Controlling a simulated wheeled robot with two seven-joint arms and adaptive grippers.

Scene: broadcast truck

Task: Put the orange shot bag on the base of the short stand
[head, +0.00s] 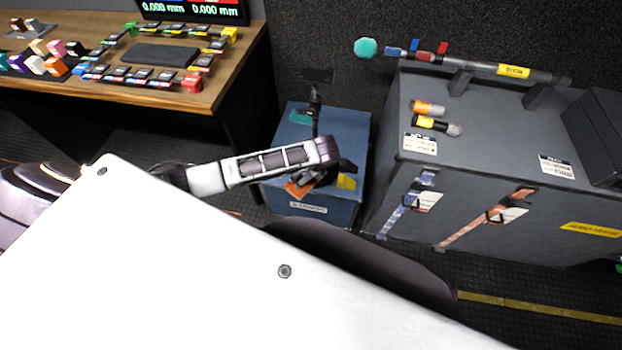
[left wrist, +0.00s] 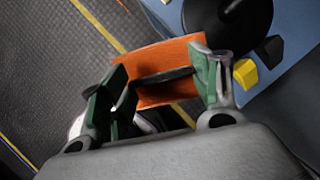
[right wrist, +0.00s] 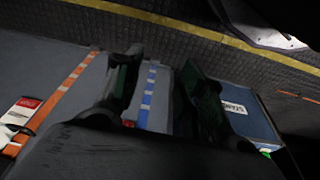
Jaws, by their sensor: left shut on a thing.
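The orange shot bag (head: 297,188) shows partly from under my left gripper (head: 325,172) in the head view. In the left wrist view the bag (left wrist: 160,52) sits with its dark strap between the green-padded fingers of my left gripper (left wrist: 163,90), which is shut on it. The short stand (head: 315,98) rises from a blue case; my gripper hides part of its foot. The round black base (left wrist: 228,18) lies just beyond the bag in the left wrist view. My right gripper (right wrist: 160,88) has its fingers apart with nothing between them.
The blue case (head: 355,130) also carries a yellow block (head: 346,182) and a black block, close to the base. A wooden desk (head: 215,85) with small blocks is at the left.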

